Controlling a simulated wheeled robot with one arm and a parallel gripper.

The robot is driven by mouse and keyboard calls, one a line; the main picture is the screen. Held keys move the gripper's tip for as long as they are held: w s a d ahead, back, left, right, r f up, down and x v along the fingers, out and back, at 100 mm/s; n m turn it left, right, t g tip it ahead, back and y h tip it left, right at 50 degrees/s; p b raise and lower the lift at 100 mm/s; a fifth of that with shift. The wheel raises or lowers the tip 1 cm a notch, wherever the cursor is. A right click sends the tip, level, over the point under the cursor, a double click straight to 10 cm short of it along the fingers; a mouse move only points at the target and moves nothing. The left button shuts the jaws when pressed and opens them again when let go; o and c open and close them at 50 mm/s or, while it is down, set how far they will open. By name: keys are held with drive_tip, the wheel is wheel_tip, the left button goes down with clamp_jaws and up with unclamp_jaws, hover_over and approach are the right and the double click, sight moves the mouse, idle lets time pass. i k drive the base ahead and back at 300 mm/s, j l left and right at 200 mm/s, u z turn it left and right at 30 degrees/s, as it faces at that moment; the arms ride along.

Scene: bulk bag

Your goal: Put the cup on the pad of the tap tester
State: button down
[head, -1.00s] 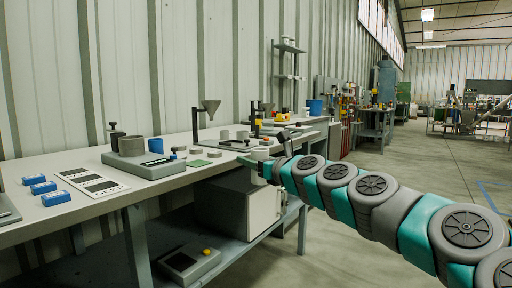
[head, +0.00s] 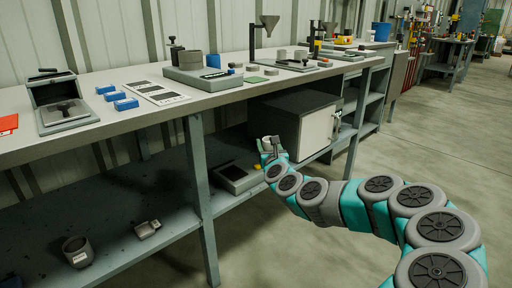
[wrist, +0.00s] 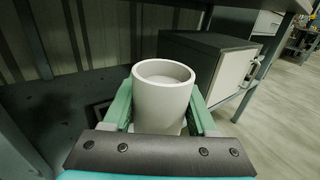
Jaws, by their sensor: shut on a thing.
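The cup (wrist: 162,112) is light grey and round, with its mouth up in the wrist view; its inside looks pale. My gripper (wrist: 161,118) is shut on it, one green finger on each side. In the head view my gripper (head: 270,146) is in front of the bench, below the bench top; the cup is hard to make out there. A low grey box (head: 236,178) with a dark top and a yellow knob sits on the lower shelf, just left of my gripper. It looks like the tap tester, but I see no clear label.
A dark cabinet with a pale door (head: 318,130) stands on the lower shelf to the right. A bench leg (head: 202,185) stands left of the box. The bench top (head: 150,108) hangs over the shelf. A dark labelled pot (head: 77,252) and a small scoop (head: 147,229) lie farther left.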

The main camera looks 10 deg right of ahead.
sight(234, 172)
drive_tip(key=i+l+u, duration=0.15)
drive_tip(key=u, duration=0.3)
drive_tip(key=l+u, duration=0.3)
drive_tip(key=u, duration=0.15)
drive_tip(key=i+l+u, duration=0.1)
drive_tip(key=l, duration=0.45)
drive_tip(key=i+l+u, duration=0.1)
drive_tip(key=l, duration=0.45)
drive_tip(key=i+l, duration=0.15)
drive_tip(key=l, duration=0.45)
drive_tip(key=u, duration=0.05)
